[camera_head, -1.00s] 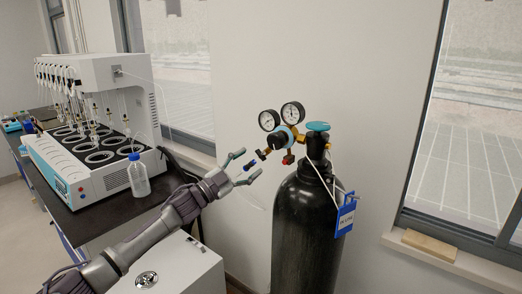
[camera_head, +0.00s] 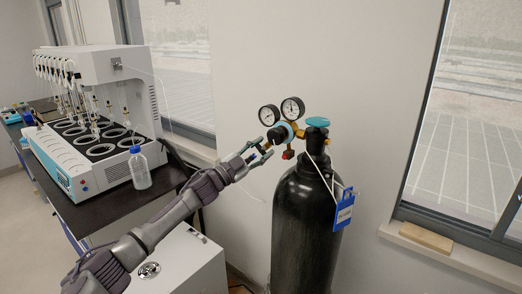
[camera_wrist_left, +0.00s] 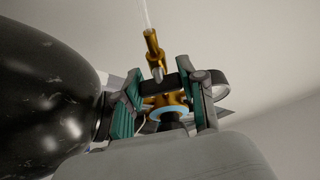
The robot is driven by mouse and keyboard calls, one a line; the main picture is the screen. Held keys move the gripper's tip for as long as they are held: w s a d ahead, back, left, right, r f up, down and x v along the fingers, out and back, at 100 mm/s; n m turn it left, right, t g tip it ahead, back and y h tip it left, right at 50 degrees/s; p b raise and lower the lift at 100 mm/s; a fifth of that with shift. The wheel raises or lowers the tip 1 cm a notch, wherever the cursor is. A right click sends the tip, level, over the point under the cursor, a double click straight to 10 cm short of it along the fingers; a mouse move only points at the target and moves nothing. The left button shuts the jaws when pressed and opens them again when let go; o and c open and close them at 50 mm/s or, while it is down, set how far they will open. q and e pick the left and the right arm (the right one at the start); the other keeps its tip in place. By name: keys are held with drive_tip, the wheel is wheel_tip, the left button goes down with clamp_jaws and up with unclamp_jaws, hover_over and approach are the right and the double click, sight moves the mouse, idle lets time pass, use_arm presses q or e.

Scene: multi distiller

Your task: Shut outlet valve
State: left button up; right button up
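A brass regulator (camera_head: 298,131) with a blue ring and two round gauges sits atop a black gas cylinder (camera_head: 305,225). Its outlet valve is at the left end of the brass arm, mostly hidden by my left gripper (camera_head: 264,148) in the head view. My left gripper is open, its two fingers around the valve area. In the left wrist view, the teal finger pads stand apart on either side of brass parts, with a dark bar (camera_wrist_left: 184,80) between them; contact cannot be told. A brass fitting (camera_wrist_left: 153,50) with a clear hose rises beyond. My right gripper is not in view.
A teal cylinder handwheel (camera_head: 317,122) is right of the regulator. A blue tag (camera_head: 344,212) hangs from the cylinder. A multi distiller (camera_head: 95,120) and a blue-capped bottle (camera_head: 139,170) stand on the black bench at left. The wall is behind.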

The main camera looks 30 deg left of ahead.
use_arm(q)
drive_tip(key=shift+c, duration=1)
drive_tip(key=shift+m+g+h, duration=0.3)
drive_tip(key=shift+m, duration=0.5)
drive_tip(key=o, duration=1.2)
drive_tip(key=shift+c, duration=0.2)
drive_tip(key=shift+s, duration=0.1)
drive_tip(key=shift+s+a+f, duration=0.1)
drive_tip(key=shift+s+f, duration=0.1)
drive_tip(key=shift+s, duration=0.05)
drive_tip(key=v, duration=1.1)
drive_tip(key=shift+s+a, duration=0.1)
